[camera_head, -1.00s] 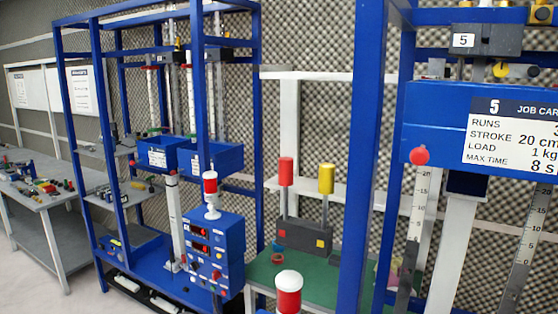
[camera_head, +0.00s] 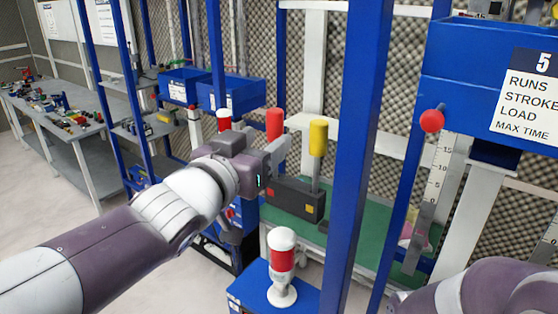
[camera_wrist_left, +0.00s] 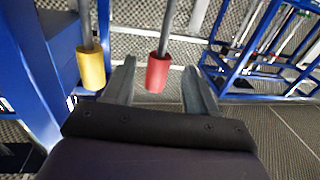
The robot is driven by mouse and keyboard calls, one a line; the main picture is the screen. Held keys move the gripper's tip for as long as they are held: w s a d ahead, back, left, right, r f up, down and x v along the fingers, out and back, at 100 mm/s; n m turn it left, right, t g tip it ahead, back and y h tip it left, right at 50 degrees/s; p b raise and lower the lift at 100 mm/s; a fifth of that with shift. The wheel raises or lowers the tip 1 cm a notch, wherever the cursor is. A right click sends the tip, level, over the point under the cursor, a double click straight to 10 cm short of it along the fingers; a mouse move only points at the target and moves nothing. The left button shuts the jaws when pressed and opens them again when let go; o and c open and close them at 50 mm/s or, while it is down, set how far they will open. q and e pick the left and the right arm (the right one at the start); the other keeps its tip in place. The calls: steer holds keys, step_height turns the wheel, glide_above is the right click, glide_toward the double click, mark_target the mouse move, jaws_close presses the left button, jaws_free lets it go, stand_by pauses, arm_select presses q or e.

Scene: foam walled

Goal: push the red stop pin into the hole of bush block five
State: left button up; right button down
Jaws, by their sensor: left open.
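The red stop pin (camera_head: 274,124) has a red cylindrical handle and stands in a dark holder block (camera_head: 296,198) on a green bench top, left of a yellow-handled pin (camera_head: 318,135). In the left wrist view the red handle (camera_wrist_left: 157,72) shows between the two open fingers (camera_wrist_left: 160,88), with no clear contact. A dark block (camera_head: 490,10), seen only in part, is cut off at the top right edge; its hole is not visible. My right gripper is out of view.
A blue post (camera_head: 358,170) rises right of the pins. A blue box marked 5 (camera_head: 470,60) with a red ball knob (camera_head: 431,121) is at right. A red-and-white lamp (camera_head: 282,262) stands in front of the bench.

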mark_target(270, 138)
arm_select(q)
steer(key=p+x, duration=0.1)
steer(key=x, duration=0.2)
steer(key=shift+p, duration=0.3)
steer(key=shift+w+d+f, duration=0.1)
steer(key=shift+w, duration=0.15)
steer(key=shift+w+d+f, duration=0.2)
steer(key=shift+w+d, duration=0.1)
steer(key=shift+w, duration=0.1)
steer(key=shift+d, duration=0.1)
steer(key=shift+c, duration=1)
steer(key=shift+s, duration=0.1)
steer(key=c, duration=0.9)
